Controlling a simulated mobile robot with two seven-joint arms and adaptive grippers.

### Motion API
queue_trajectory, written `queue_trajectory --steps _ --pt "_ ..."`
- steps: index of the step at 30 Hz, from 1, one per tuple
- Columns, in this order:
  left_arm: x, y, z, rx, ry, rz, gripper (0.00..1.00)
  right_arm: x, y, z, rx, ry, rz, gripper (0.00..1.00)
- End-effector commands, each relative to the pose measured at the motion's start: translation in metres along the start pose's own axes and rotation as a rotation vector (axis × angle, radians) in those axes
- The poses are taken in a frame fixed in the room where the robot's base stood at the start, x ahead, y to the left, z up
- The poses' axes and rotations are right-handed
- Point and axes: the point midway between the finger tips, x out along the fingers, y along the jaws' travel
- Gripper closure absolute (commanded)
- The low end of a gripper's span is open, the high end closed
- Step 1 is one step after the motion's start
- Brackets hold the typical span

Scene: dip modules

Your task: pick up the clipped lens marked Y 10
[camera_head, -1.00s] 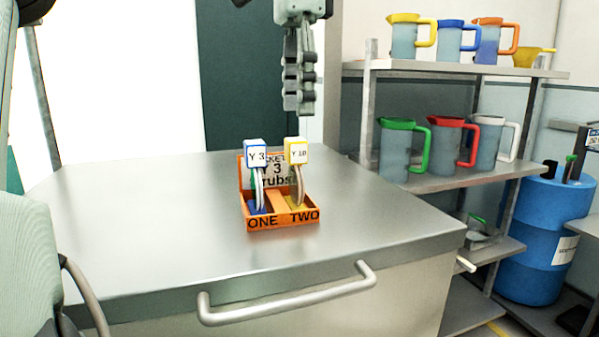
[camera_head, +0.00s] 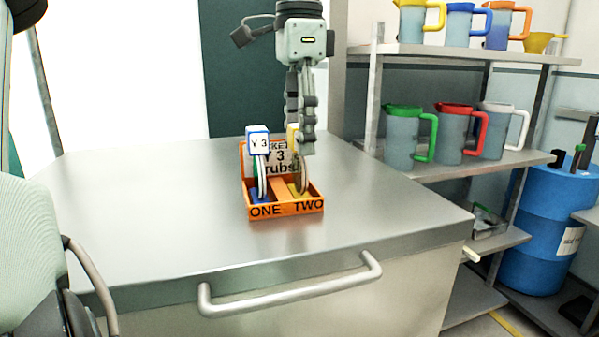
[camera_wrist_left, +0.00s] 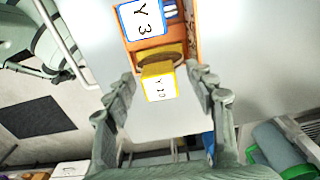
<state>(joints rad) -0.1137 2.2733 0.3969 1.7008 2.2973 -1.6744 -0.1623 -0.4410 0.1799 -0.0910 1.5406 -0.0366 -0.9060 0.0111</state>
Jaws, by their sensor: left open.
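An orange box (camera_head: 285,209) marked ONE and TWO stands on the metal worktop. The clipped lens with the yellow-edged Y 10 tag (camera_head: 292,140) stands upright in the TWO compartment; the finger hides most of its tag in the head view. The blue-edged Y 3 clip (camera_head: 258,143) with its lens stands in compartment ONE. My left gripper (camera_head: 304,148) points down at the yellow clip. In the left wrist view its open fingers (camera_wrist_left: 160,84) stand either side of the yellow clip (camera_wrist_left: 158,82), apart from it. The Y 3 clip (camera_wrist_left: 145,22) is beyond. My right gripper is not in view.
The worktop (camera_head: 150,215) is clear around the box, with a handle (camera_head: 290,290) along its front edge. A shelf rack (camera_head: 480,165) with coloured-handled jugs stands at the right. A blue drum (camera_head: 540,235) stands beyond it.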

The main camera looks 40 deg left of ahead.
Motion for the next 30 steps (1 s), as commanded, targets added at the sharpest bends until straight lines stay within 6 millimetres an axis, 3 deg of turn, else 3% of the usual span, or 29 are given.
queue_trajectory --steps 2,15,30 --pt "0.000 0.000 0.000 0.000 0.000 0.000 0.45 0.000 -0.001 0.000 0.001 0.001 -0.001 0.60" --pt "-0.001 0.000 0.000 0.000 0.000 0.000 0.98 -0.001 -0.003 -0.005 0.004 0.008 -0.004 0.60" --pt "-0.010 -0.002 0.008 -0.004 0.002 -0.001 1.00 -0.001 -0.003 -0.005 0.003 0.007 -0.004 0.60"
